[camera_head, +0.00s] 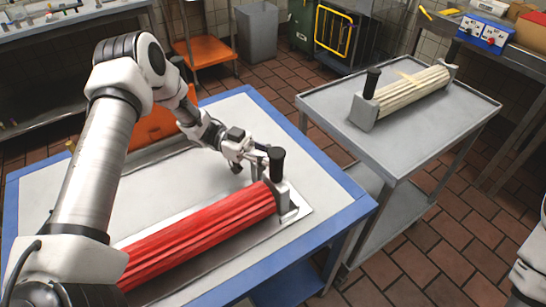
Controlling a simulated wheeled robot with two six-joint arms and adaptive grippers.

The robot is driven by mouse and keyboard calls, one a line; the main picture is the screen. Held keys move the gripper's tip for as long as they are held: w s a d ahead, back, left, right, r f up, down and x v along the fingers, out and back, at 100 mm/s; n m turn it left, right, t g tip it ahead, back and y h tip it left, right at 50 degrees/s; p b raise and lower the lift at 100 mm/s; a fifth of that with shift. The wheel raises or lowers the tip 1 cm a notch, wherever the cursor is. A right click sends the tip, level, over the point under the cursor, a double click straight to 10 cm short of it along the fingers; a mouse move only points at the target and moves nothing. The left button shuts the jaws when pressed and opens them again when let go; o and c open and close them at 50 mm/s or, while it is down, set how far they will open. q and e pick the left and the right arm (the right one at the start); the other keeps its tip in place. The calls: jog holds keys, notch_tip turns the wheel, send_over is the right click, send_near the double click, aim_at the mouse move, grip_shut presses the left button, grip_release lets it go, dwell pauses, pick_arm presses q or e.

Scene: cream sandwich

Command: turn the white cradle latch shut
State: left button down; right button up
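My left gripper (250,166) is over the left table, beside the black knob (277,163) at the far end of a red ribbed roller (200,236). It is apart from the white roller, and its finger opening is too small to tell. My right gripper is out of view.
The red roller lies on a metal tray (303,208) on the blue-edged table (352,190). The grey cart (440,140) has bare room around the white roller. A gap separates table and cart. A bench with a blue box (485,33) stands at back right.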

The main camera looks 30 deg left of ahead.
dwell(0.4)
pick_arm(q)
jog(key=c, duration=1)
grip_release()
jog(key=shift+c, duration=0.2)
jog(key=shift+a, duration=0.1)
jog(key=a, duration=0.7)
jog(key=shift+a, duration=0.4)
